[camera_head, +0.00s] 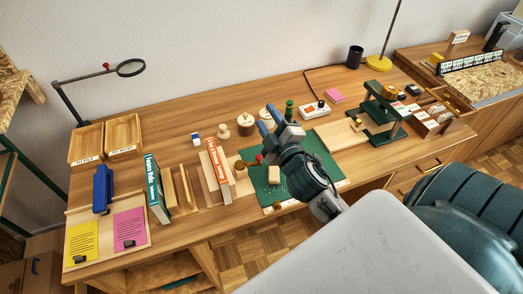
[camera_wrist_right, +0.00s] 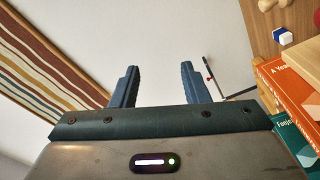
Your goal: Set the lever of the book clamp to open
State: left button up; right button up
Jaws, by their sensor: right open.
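A wooden stand, which looks like the book clamp (camera_head: 207,184), holds an upright orange book (camera_head: 219,166) near the middle of the desk. A small red knob (camera_head: 259,158), possibly the lever's end, shows to the right of it, above the green mat. I cannot tell the lever's setting. My right gripper (camera_head: 264,121) is over the mat, above and to the right of the clamp, apart from it. Its blue fingers (camera_wrist_right: 158,85) are spread, with nothing between them in the right wrist view. The orange book also shows there at the right edge (camera_wrist_right: 290,90). My left gripper is out of view.
A teal book (camera_head: 155,188) stands left of the clamp. A green mat (camera_head: 300,183) lies under my right arm. Wooden jars (camera_head: 246,124) and a green press (camera_head: 380,112) stand farther back and right. The desk behind the teal book is mostly clear.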

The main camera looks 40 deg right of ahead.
jog(key=w+a+r+n+t+y, duration=0.2)
jog(key=a+r+n+t+y, duration=0.2)
jog(key=r+n+y, duration=0.4)
jog(key=a+r+n+g+y, duration=0.2)
jog(key=a+n+g+y, duration=0.45)
jog(key=n+y, duration=0.75)
jog(key=n+g+h, duration=1.4)
jog(key=n+g, duration=0.2)
jog(key=n, duration=0.4)
send_near(260, 156)
jog(key=b+x, duration=0.3)
jog(key=x, duration=0.4)
jog(key=shift+a+f+b, duration=0.2)
jog(key=shift+f+b, duration=0.05)
jog(key=shift+b, duration=0.15)
jog(key=shift+a+f, duration=0.1)
jog(key=shift+f, duration=0.15)
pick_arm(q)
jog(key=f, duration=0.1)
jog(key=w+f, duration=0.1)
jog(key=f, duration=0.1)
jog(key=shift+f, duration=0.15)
